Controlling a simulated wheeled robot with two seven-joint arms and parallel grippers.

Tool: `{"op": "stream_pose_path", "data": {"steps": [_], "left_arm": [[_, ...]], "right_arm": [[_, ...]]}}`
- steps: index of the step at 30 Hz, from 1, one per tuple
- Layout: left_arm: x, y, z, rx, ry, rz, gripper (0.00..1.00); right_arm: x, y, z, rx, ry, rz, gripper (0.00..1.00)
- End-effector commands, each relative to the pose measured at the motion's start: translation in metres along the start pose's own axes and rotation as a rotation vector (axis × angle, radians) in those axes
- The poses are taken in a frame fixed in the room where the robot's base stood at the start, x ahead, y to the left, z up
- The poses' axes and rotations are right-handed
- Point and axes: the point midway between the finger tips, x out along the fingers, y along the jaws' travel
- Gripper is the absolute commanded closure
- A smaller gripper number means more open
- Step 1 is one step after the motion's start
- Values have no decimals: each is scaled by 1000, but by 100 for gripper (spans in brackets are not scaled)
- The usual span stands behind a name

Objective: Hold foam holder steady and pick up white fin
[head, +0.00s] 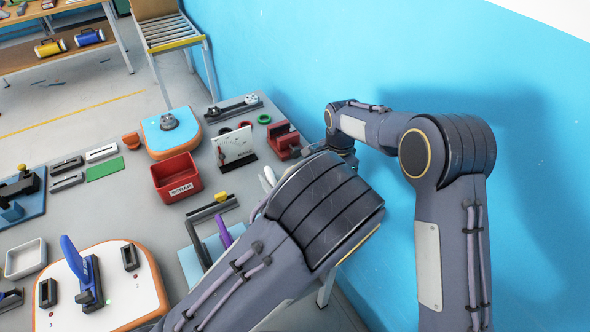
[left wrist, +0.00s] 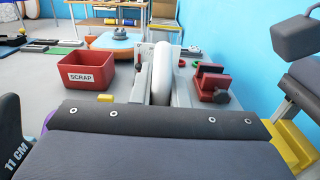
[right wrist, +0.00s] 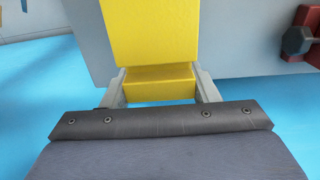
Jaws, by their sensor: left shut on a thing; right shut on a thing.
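A white fin (left wrist: 164,72) stands upright between the fingers of my left gripper (left wrist: 163,90), which is shut on it. In the head view, pale parts at the left gripper (head: 268,178) show behind my left forearm, too small to tell apart. My right gripper (right wrist: 160,90) is shut on a yellow block, which looks like the foam holder (right wrist: 158,84). Yellow stepped foam (left wrist: 292,145) also shows at the right of the left wrist view, below my right arm. The fin's lower end is hidden, so I cannot tell whether it touches the foam.
A red SCRAP bin (head: 177,179), a white upright plate marked RAKE (head: 234,147) and a red block (head: 286,142) stand beyond the left gripper. Boards on the left carry a blue-handled tool (head: 82,270) and a grey piece (head: 169,121). A blue wall (head: 350,40) bounds the right side.

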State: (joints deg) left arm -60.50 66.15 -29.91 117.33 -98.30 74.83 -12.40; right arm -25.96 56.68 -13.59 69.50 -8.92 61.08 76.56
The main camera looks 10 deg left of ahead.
Motion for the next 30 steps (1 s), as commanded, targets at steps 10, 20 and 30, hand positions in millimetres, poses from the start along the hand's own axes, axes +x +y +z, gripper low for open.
{"op": "stream_pose_path", "data": {"steps": [10, 20, 30], "left_arm": [[0, 76, 0, 1, -1, 0, 100], [0, 90, 0, -2, 0, -2, 100], [0, 90, 0, -3, -1, -2, 100]], "right_arm": [[2, 0, 1, 0, -1, 1, 69], [2, 0, 2, -1, -2, 2, 69], [2, 0, 2, -1, -2, 2, 20]]}}
